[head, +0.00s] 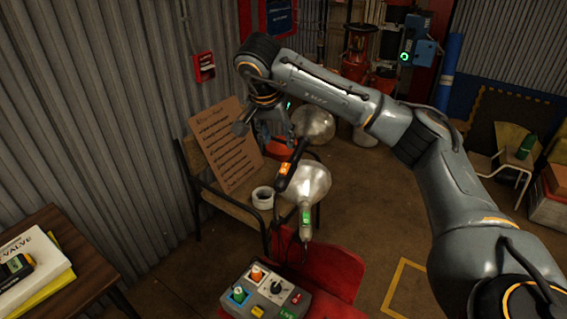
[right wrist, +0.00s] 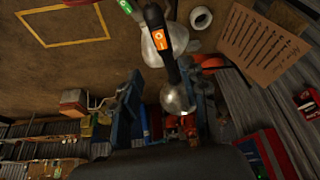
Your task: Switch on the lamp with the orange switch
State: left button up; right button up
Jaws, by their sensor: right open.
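The lamp with the orange switch (head: 284,169) has a dark handle and a silvery reflector (head: 313,124), in the middle of the head view. In the right wrist view its orange switch (right wrist: 158,44) faces me, with the handle running down between the finger lines. A second lamp with a green switch (head: 306,217) hangs close beside it, its reflector (head: 308,182) nearer to me. My right gripper (head: 264,130) is open and empty, up and left of the orange switch, apart from it. It also shows in the right wrist view (right wrist: 163,80). My left gripper is not in view.
A bench behind carries a cardboard sign (head: 222,148) and a white roll (head: 262,198). A wooden table (head: 85,262) stands left.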

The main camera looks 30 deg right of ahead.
aim_at(285, 168)
jog(key=x, duration=1.2)
jog(key=shift+a, duration=0.15)
